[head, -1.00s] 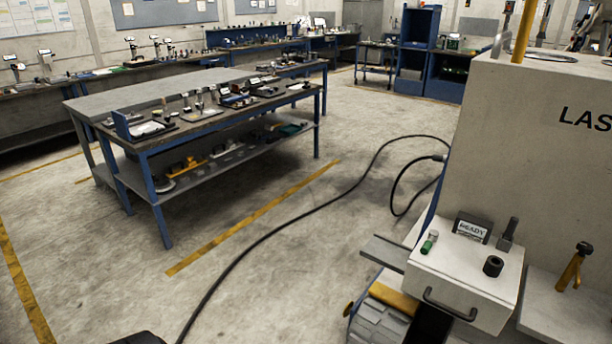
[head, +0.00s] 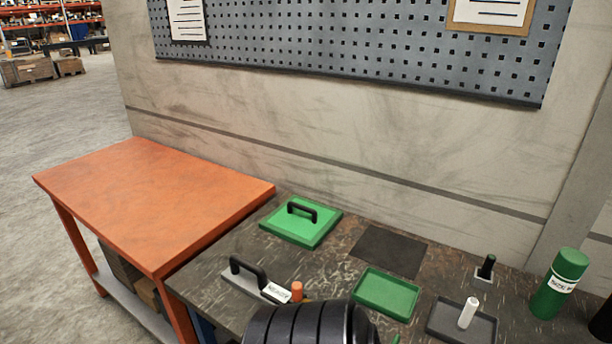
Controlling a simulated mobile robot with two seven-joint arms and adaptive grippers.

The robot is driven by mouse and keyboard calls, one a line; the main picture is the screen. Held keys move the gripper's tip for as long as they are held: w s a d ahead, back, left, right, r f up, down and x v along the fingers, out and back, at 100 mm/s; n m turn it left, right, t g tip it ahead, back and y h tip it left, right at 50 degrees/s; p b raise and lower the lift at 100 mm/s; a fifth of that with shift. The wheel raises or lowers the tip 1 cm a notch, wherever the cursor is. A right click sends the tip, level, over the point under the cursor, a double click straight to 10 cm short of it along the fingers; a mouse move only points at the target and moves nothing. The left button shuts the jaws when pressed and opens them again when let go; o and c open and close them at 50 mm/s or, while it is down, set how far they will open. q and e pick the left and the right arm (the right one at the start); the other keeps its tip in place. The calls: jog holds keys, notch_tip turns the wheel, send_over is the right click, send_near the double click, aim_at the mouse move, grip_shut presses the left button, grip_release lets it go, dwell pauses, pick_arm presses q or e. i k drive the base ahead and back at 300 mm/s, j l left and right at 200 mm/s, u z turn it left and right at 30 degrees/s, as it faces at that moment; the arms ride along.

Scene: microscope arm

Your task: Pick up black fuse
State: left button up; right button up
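In the head view a small black upright cylinder (head: 488,265) stands on a small pale square base at the back right of the dark worktop. It looks like the black fuse, but it is too small to be sure. A white cylinder (head: 468,311) stands in a dark grey tray (head: 440,322) in front of it. A short orange cylinder (head: 297,290) stands beside a grey block with a black handle. A black ribbed part, apparently of my own arm, covers the front of the worktop. No gripper fingers are in view.
A green lidded plate with a handle (head: 300,222), a black mat (head: 388,251) and an empty green tray (head: 386,293) lie on the worktop (head: 340,263). A green bottle (head: 559,284) stands at right. An orange table (head: 150,200) adjoins at left. A wall with a pegboard (head: 360,40) rises behind.

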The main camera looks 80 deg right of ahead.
aim_at(488, 264)
jog(key=j+z, duration=0.2)
jog(key=z, duration=3.6)
